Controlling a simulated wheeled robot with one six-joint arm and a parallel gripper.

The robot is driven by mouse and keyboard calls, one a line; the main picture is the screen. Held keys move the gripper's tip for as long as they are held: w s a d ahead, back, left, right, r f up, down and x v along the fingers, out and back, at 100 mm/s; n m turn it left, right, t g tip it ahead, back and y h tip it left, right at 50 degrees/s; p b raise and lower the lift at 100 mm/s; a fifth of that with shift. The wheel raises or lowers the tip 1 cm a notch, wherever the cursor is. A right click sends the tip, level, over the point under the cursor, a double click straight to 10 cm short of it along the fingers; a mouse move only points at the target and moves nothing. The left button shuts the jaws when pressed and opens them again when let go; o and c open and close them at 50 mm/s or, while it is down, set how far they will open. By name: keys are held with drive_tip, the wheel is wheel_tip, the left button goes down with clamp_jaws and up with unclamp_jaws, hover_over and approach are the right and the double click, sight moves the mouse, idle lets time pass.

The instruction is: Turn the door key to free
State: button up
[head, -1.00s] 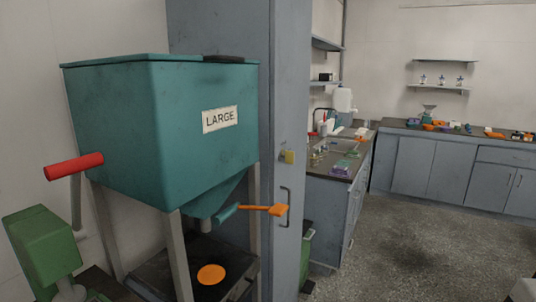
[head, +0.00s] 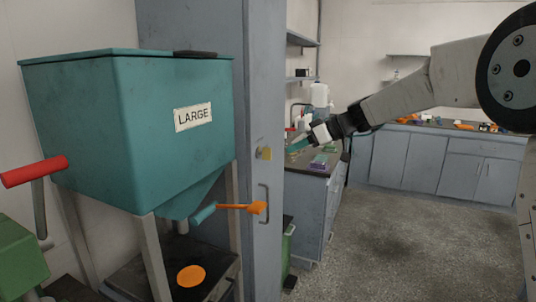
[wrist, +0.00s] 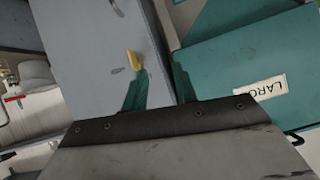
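The yellow key piece (head: 264,153) sits on the narrow front face of the tall grey cabinet (head: 262,100), above a dark bar handle (head: 264,204). My gripper (head: 292,148) is to the right of the key in the head view, apart from it, with teal fingers towards the cabinet. In the wrist view my gripper (wrist: 160,76) has its two teal fingers spread with nothing between them. The yellow key (wrist: 133,62) shows just past the left fingertip, on the grey door face (wrist: 90,50). I cannot tell how far the key is turned.
A sink counter (head: 315,165) lies behind my gripper. The floor (head: 390,235) at right is open.

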drive_tip(key=n+t+y, duration=0.1)
approach(268, 153)
drive_tip(key=x, duration=1)
drive_tip(key=shift+w+a, duration=0.1)
drive_tip(key=shift+w, duration=0.15)
clamp_jaws()
